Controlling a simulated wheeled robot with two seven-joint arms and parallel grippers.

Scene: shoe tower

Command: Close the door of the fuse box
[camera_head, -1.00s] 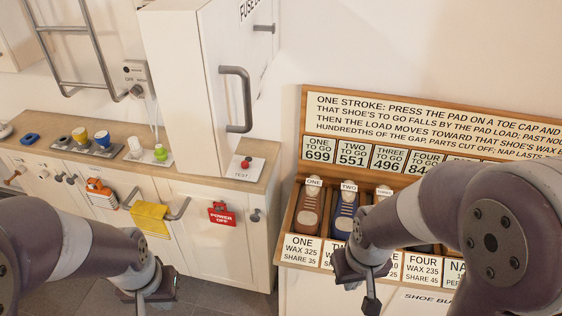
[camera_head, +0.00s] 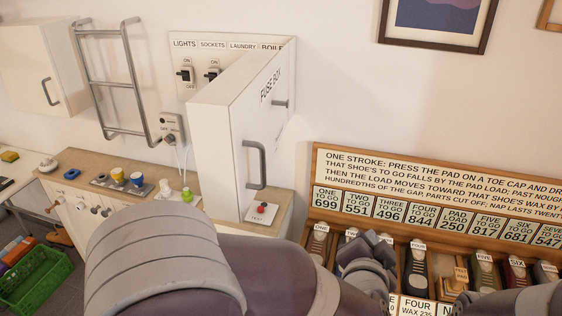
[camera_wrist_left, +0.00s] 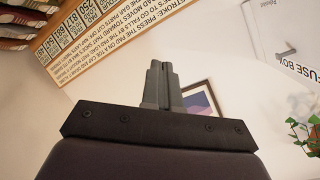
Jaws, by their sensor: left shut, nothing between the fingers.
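The white fuse box door (camera_head: 262,120) stands open, swung out from the wall, with its lettered face and grey bar handle (camera_head: 255,165) turned to the right. The switch panel of the fuse box (camera_head: 196,95) shows behind it, partly hidden. My left gripper (camera_head: 378,240) is shut and empty, to the right of the door and lower in the picture, apart from it, above the shoe rack. In the left wrist view its closed fingers (camera_wrist_left: 161,85) point up at the wall, and the white lettered door (camera_wrist_left: 290,35) is at the upper right. My right gripper is out of view.
The shoe rack sign (camera_head: 430,185) and several shoes stand right of the door. The counter (camera_head: 280,222) runs below it, with a red test button (camera_head: 262,208). A wall ladder (camera_head: 110,80) is at the left.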

